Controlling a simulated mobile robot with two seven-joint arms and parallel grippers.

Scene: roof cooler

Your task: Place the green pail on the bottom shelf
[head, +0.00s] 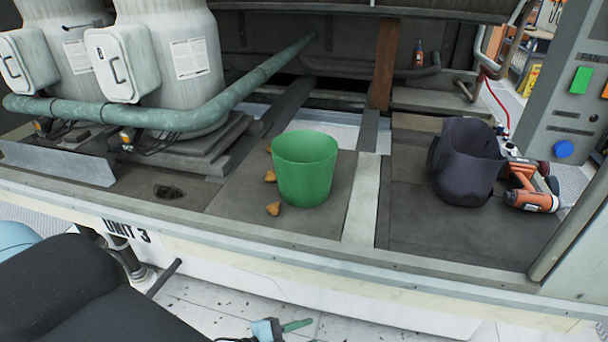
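The green pail (305,175) stands upright and open-topped on the dark deck board (225,198) of the unit, near its front edge. No gripper touches it. What looks like the end of my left gripper (284,328), a small blue and green piece, shows at the bottom edge, below and in front of the deck and well apart from the pail. Most of it is cut off, so whether it is open or shut does not show. My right gripper is not in view. I cannot tell which surface is the bottom shelf.
Several small tan lumps (273,208) lie left of the pail. Two grey tanks (185,75) and a green pipe (235,100) fill the back left. The board's front right part is clear.

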